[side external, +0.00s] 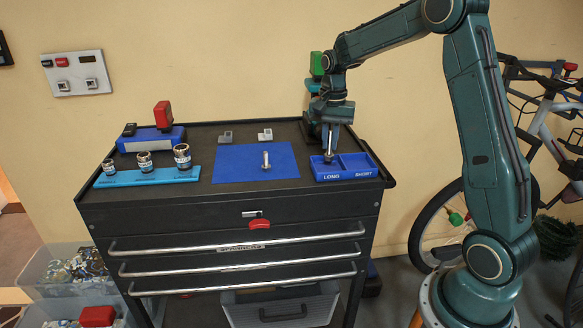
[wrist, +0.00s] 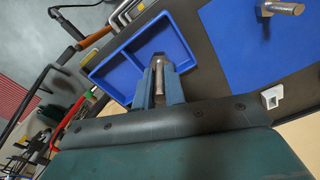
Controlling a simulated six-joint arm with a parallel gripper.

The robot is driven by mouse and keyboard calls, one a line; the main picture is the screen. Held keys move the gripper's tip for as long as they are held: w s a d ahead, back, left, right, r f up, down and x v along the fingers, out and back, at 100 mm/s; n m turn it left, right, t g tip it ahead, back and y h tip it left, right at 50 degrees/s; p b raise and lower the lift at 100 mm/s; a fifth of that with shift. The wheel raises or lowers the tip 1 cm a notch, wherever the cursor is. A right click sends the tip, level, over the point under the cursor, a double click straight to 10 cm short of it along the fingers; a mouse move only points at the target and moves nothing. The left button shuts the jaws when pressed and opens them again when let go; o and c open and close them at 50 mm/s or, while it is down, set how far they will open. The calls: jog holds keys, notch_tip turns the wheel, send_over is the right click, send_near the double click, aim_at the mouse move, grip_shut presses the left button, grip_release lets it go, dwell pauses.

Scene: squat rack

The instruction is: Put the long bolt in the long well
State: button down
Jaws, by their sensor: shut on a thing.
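My gripper (side external: 329,150) is shut on a metal bolt (side external: 328,158), which points down over the LONG side of the blue two-well tray (side external: 346,178). The held bolt (wrist: 158,79) also shows between the fingers in the wrist view, over one well of the tray (wrist: 105,69). I cannot tell whether its lower end touches the well floor. The fingers hide part of it, so its full length is unclear. A second bolt (side external: 265,160) stands on the blue mat (side external: 233,165) left of the tray; it also shows in the wrist view (wrist: 284,8).
The tray's SHORT well (side external: 358,164) looks empty. Two small grey blocks (side external: 225,137) (side external: 265,135) sit behind the mat. A light-blue rail (side external: 150,177) with three sockets lies at the left. A blue box with a red part (side external: 162,115) stands behind it.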

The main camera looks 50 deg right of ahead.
aim_at(329, 154)
jog(key=shift+f, duration=1.6)
jog(key=shift+f, duration=0.15)
jog(key=c, duration=1.5)
grip_release()
notch_tip(329, 154, up, 12)
jog(key=shift+r, duration=0.2)
jog(key=shift+a, duration=0.1)
